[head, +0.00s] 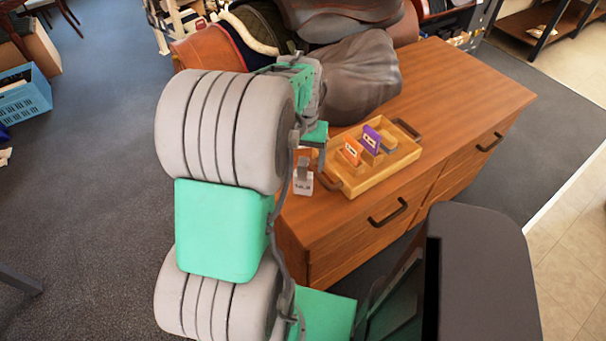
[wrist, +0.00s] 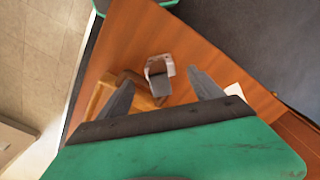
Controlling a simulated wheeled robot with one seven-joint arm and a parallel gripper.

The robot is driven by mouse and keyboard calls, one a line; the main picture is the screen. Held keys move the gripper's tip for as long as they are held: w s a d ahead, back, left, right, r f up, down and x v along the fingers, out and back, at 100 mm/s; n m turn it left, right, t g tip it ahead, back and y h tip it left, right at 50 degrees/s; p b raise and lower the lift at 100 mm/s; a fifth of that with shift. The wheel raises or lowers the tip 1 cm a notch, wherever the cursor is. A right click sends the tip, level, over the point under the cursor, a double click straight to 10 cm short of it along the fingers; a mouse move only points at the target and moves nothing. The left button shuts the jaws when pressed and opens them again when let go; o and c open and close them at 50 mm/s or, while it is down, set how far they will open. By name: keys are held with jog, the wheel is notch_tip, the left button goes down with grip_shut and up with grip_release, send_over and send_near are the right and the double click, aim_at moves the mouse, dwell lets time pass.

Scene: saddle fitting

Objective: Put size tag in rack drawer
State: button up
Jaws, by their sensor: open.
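The size tag (head: 303,185), a small white piece with dark lettering and a grey upper part, stands on the wooden cabinet top near its left front corner. In the wrist view the tag (wrist: 168,63) is between and just beyond my fingertips. My gripper (wrist: 160,88) is open and empty, its two grey fingers apart on either side of the tag. In the head view my gripper (head: 311,153) is above the tag, partly hidden by my arm. The wooden rack (head: 352,190), a tray with dark handles, is right of the tag. It holds an orange card (head: 352,150) and a purple card (head: 371,138).
The cabinet (head: 470,92) has drawer fronts with dark handles, all shut. A large brown leather saddle (head: 350,75) lies behind the rack. The cabinet top is clear at the right. A blue crate (head: 25,95) is on the floor at far left.

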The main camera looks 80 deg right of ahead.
aim_at(303, 177)
notch_tip(303, 177, down, 8)
jog(key=shift+r+p, duration=0.15)
jog(key=shift+p, duration=0.3)
jog(key=shift+r, duration=0.15)
grip_shut()
dwell(0.5)
